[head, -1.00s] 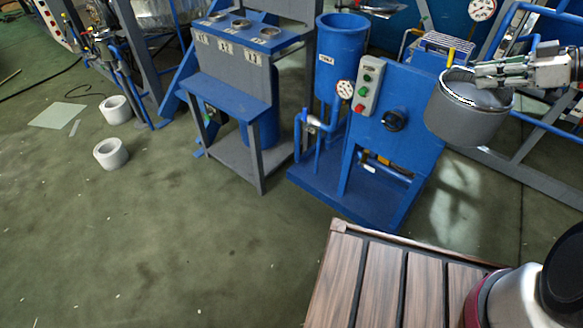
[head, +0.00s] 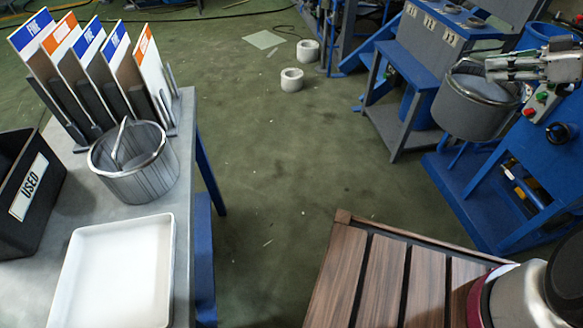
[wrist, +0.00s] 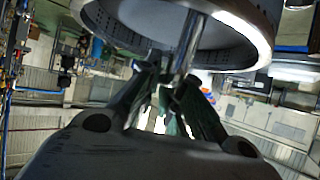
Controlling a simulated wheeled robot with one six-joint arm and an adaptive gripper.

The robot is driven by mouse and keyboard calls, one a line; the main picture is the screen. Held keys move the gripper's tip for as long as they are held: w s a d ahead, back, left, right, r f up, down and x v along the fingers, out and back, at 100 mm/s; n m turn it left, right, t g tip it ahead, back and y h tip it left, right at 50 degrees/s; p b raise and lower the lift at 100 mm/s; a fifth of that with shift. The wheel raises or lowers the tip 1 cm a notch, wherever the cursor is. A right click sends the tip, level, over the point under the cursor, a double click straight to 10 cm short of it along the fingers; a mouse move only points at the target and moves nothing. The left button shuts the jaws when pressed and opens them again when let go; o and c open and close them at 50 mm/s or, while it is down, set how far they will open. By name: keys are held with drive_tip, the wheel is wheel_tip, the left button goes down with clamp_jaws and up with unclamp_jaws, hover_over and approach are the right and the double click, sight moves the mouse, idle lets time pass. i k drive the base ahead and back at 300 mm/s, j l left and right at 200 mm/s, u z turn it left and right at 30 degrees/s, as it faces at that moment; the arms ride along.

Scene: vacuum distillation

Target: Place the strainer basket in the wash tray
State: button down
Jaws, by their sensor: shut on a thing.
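My gripper (head: 492,68) is shut on the handle bar of a grey strainer basket (head: 470,114) at the upper right of the head view. The basket hangs in the air, about upright. In the wrist view the basket (wrist: 250,42) fills the top, with its metal bar running down between the fingers (wrist: 172,92). A white, shallow, empty tray (head: 112,275), which looks like the wash tray, lies on the grey table at the lower left, well apart from the gripper.
On the grey table (head: 85,195) stand another metal basket (head: 135,175) with a handle, a black bin (head: 25,190) labelled USED and a rack of upright signs (head: 105,65). Blue machinery (head: 480,190) stands behind my gripper. Open floor lies between the table and the machinery.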

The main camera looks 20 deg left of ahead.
sight(121, 278)
drive_tip(key=k+j+u, duration=0.1)
drive_tip(key=k+u, duration=0.3)
drive_tip(key=k+j+u, duration=0.15)
drive_tip(key=u, duration=0.3)
drive_tip(key=k+j+u, duration=0.2)
drive_tip(key=u, duration=0.2)
drive_tip(key=k+j+u, duration=0.2)
drive_tip(key=j+u, duration=0.25)
